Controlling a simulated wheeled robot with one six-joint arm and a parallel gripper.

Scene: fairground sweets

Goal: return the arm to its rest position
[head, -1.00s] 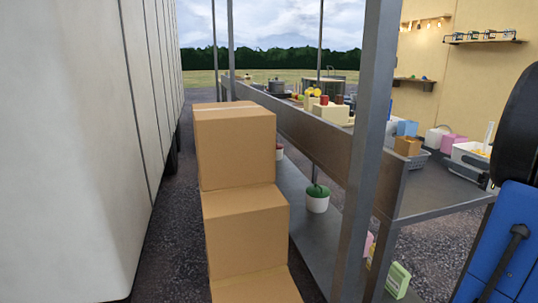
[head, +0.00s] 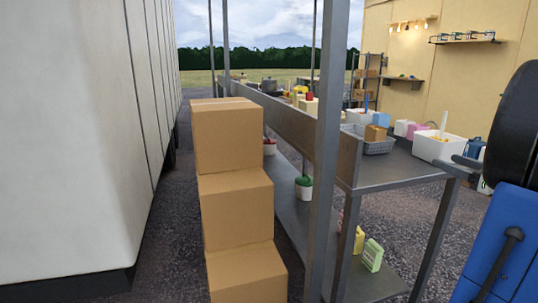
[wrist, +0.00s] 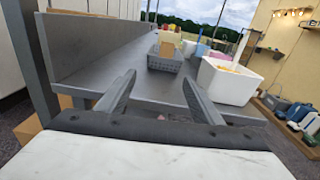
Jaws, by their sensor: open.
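My gripper (wrist: 160,98) shows in the wrist view with its two dark fingers apart and nothing between them. Beyond and below the fingers is the grey metal counter (wrist: 110,68). A grey basket (wrist: 165,64) and a white tub (wrist: 228,82) stand on the counter ahead of the fingers, apart from them.
Stacked cardboard boxes (head: 235,210) stand left of the stall, beside a white wall (head: 70,130). A metal post (head: 325,150) rises at the counter's near corner. The lower shelf holds a green carton (head: 372,255). Gravel ground shows right of the counter.

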